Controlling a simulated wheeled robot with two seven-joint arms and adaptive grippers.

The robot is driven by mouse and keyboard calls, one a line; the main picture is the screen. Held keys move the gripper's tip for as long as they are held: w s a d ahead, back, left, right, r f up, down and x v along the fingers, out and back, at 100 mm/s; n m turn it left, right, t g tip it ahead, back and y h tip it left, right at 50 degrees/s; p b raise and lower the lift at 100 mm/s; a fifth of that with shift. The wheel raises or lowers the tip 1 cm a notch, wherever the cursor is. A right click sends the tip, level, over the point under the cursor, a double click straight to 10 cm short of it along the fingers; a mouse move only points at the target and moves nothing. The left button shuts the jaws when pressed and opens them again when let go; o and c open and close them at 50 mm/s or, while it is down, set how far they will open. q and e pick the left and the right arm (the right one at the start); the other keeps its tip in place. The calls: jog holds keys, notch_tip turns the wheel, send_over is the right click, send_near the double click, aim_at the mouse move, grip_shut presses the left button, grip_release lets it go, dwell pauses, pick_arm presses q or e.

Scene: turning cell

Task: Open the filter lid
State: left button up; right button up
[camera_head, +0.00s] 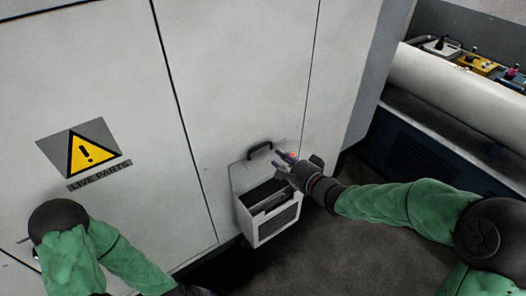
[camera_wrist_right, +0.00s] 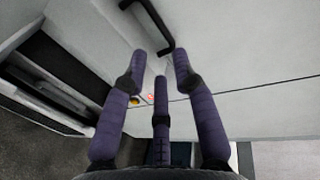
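The filter box (camera_head: 279,221) is a light grey vented housing low on the machine's front. Its top is open and shows a dark interior (camera_wrist_right: 62,75). The filter lid (camera_head: 240,174) stands raised against the machine panel behind the box, with a black bar handle (camera_head: 260,149) near its upper edge. The handle also shows at the top of the right wrist view (camera_wrist_right: 152,22). My right gripper (camera_head: 288,160) is just right of the lid; in its wrist view (camera_wrist_right: 159,70) its fingers are spread and empty, apart from the handle.
A yellow warning sign (camera_head: 90,152) is on the cabinet panel at left. A small red spot (camera_wrist_right: 151,96) shows between my right fingers. A blue machine base (camera_head: 417,161) and a white cylinder (camera_head: 460,98) are at right. Dark floor (camera_head: 340,250) lies open in front.

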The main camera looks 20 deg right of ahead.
aim_at(266, 156)
jog(key=x, duration=0.8)
jog(key=shift+w+a+f, duration=0.1)
jog(key=shift+w, duration=0.15)
grip_shut()
jog(key=shift+b, duration=0.3)
